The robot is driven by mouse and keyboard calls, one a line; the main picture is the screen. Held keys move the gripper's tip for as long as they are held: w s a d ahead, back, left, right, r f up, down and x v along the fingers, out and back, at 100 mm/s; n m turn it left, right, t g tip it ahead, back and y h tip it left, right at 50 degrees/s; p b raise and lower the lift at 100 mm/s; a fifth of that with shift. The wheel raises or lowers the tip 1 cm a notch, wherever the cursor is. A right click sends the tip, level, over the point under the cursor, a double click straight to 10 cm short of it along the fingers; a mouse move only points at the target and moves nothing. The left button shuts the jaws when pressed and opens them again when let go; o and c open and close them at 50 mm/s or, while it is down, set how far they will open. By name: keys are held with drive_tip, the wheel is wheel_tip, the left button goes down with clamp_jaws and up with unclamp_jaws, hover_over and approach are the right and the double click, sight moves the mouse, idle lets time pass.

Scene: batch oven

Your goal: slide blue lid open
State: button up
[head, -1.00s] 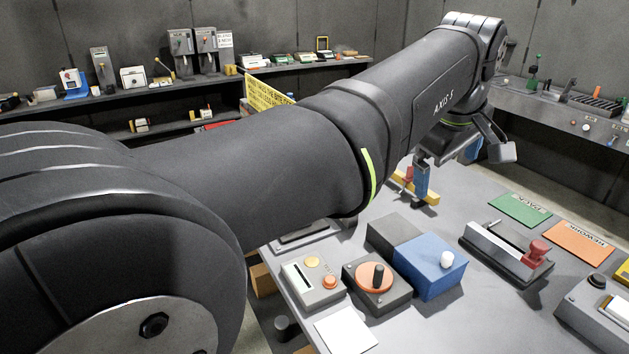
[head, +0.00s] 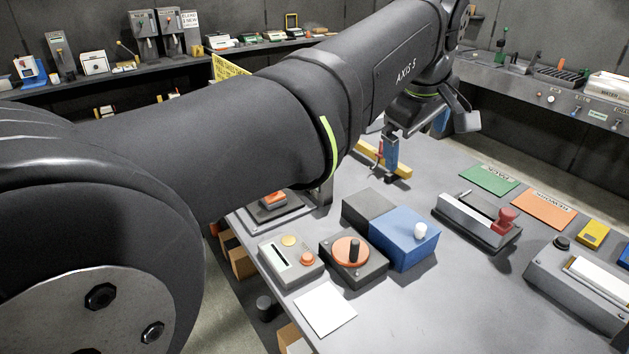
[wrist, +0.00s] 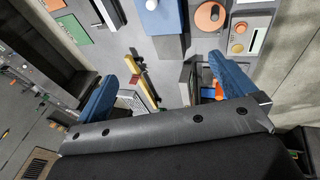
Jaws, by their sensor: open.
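The blue lid (head: 408,239) is a blue block with a white knob (head: 420,231) on top, beside a dark grey box (head: 368,208) on the table. The lid (wrist: 163,18) and its knob (wrist: 151,4) also show at the top edge of the wrist view. My gripper (wrist: 172,62) is open and empty, its two blue fingers wide apart. In the head view my gripper (head: 391,158) hangs behind the lid, apart from it, near a yellow bar (head: 400,172). My wrist hides part of the fingers there.
Left of the lid stand a dial box with a dark handle (head: 354,251) and a button panel (head: 290,262). A white card (head: 326,308) lies in front. Right is a grey device with a red knob (head: 507,216). Bare table lies between this device and the lid.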

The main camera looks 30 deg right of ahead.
idle(0.3)
drive_tip(key=shift+c, duration=1.1)
drive_tip(key=shift+w+d+f, duration=0.15)
drive_tip(key=shift+d+f, duration=0.05)
drive_tip(key=shift+f, duration=0.05)
drive_tip(key=c, duration=0.4)
drive_tip(key=f, duration=0.1)
drive_tip(key=w+d+f+n+g, duration=0.1)
drive_tip(key=d+f+n, duration=0.1)
drive_tip(key=shift+w+d+f+g+y, duration=0.1)
drive_tip(key=shift+w+g+y, duration=0.2)
drive_tip(key=shift+w, duration=0.05)
drive_tip(key=c, duration=0.6)
drive_tip(key=shift+o, duration=0.2)
drive_tip(key=n+g, duration=0.4)
drive_tip(key=n, duration=0.3)
approach(421, 225)
drive_tip(key=x, duration=1)
drive_tip(key=shift+s, duration=0.1)
clamp_jaws()
